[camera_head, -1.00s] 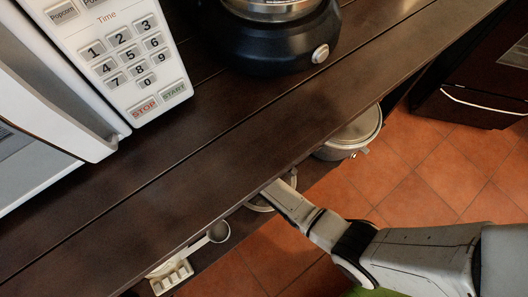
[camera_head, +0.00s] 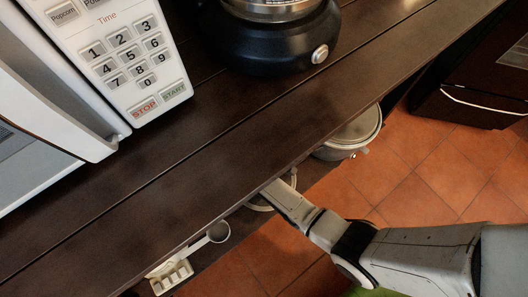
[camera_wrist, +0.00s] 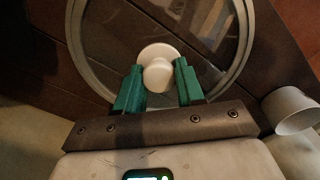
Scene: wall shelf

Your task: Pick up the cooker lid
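The cooker lid (camera_wrist: 86,53) is a round clear disc with a grey rim and a white knob (camera_wrist: 158,73), large in the wrist view. In the head view my gripper (camera_head: 278,190) reaches under the counter edge. Part of the lid's rim (camera_head: 262,207) shows beside it. The counter hides the rest of the lid and the fingertips.
The dark counter (camera_head: 230,130) overhangs my gripper. A lidded pot (camera_head: 352,137), a round scoop (camera_head: 218,232) and a white slotted item (camera_head: 171,276) stick out below its edge. A microwave (camera_head: 125,55) and a black appliance (camera_head: 270,40) stand on top. Tiled floor lies right.

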